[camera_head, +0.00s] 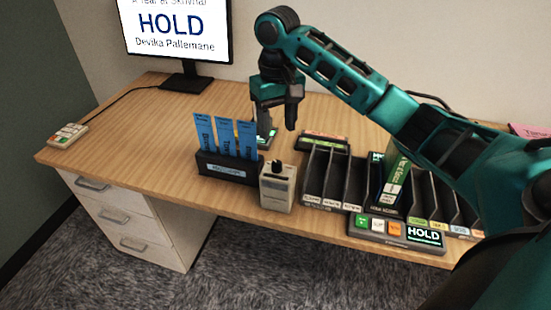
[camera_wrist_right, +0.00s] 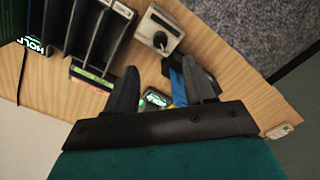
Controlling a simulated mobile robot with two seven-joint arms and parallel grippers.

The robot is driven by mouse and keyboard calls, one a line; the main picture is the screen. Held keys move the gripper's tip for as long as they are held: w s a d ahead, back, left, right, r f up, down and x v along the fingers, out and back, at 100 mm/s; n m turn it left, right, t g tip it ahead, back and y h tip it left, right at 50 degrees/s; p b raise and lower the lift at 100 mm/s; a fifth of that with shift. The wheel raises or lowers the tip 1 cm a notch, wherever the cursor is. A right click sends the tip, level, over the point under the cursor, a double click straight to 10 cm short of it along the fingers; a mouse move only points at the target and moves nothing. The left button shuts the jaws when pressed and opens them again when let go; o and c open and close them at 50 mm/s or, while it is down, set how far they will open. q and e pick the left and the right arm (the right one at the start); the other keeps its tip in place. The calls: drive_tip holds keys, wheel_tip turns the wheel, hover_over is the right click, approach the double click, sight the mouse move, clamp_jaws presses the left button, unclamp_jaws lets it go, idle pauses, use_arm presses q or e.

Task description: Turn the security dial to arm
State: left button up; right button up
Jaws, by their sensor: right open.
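The security dial is a small beige box (camera_head: 277,196) with a black knob (camera_head: 277,167) on top, near the front edge of the desk. The box also shows in the right wrist view (camera_wrist_right: 160,32), its knob (camera_wrist_right: 160,40) facing the camera. The knob's setting and any labels are too small to read. My right gripper (camera_head: 277,132) is open, pointing down above the desk behind the box, apart from it. In the right wrist view its two fingers (camera_wrist_right: 162,70) are spread with nothing held between them. My left gripper is not in view.
A black holder with blue cards (camera_head: 228,168) stands left of the box. Dark sorting slots (camera_head: 325,178) stand close on its right, with a button panel reading HOLD (camera_head: 395,232) in front. A monitor (camera_head: 178,30) reads HOLD. The desk's left part (camera_head: 130,140) is mostly clear.

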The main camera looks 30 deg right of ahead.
sight(277, 163)
wheel_tip(277, 163, down, 11)
drive_tip(key=shift+r, duration=0.2)
clamp_jaws()
idle(0.6)
